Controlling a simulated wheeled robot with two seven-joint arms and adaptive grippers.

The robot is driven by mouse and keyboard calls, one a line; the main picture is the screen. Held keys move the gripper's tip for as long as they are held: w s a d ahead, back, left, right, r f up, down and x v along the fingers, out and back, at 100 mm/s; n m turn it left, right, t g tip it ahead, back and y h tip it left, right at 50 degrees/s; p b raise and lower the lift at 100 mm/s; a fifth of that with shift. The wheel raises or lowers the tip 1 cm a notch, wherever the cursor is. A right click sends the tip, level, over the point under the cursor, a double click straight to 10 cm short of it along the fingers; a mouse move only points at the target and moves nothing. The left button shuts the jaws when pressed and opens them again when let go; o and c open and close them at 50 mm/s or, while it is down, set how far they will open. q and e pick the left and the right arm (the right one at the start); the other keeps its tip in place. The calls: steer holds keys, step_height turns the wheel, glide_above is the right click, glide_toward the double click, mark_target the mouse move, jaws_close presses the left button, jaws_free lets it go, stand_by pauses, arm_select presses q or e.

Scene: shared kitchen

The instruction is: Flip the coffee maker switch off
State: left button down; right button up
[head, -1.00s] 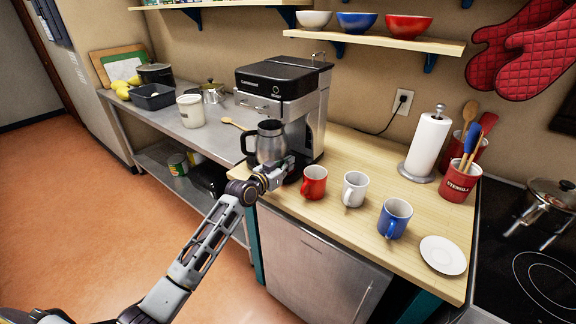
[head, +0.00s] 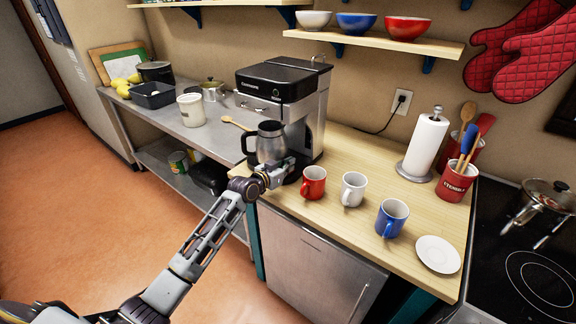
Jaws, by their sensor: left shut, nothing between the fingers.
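The black and silver coffee maker (head: 284,84) stands on the wooden counter against the wall. A steel carafe (head: 270,141) with a black handle sits at its front. My left gripper (head: 290,165) is at the lower front of the coffee maker, just right of and below the carafe. It is shut with nothing held; its fingertips are small and partly lost against the machine's dark base. Whether they touch the machine I cannot tell. The switch cannot be made out at this size. My right gripper is not in view.
A red mug (head: 313,183), white mug (head: 353,189) and blue mug (head: 391,218) stand right of my gripper. A saucer (head: 438,254), paper towel roll (head: 424,146) and utensil crock (head: 456,181) are farther right. A shelf with bowls (head: 357,22) hangs above.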

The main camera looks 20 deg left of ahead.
arm_select(q)
steer(key=shift+r, duration=0.25)
steer(key=shift+w+r+p, duration=0.1)
steer(key=shift+r+p, duration=0.35)
steer(key=shift+p, duration=0.15)
step_height(320, 180, up, 2)
steer(key=shift+w+p, duration=0.1)
steer(key=shift+p, duration=0.7)
steer(key=shift+r+p, duration=0.4)
steer(key=shift+r, duration=0.05)
steer(key=shift+v, duration=0.8)
steer(key=shift+s+a+r+b, duration=0.1)
steer(key=shift+s+b, duration=0.05)
steer(key=shift+s, duration=0.2)
steer(key=shift+s+a+r+b, duration=0.15)
steer(key=shift+s, duration=0.15)
steer(key=r+v, duration=0.1)
steer(key=v, duration=0.5)
steer(key=shift+s+b, duration=0.2)
steer(key=shift+b, duration=0.1)
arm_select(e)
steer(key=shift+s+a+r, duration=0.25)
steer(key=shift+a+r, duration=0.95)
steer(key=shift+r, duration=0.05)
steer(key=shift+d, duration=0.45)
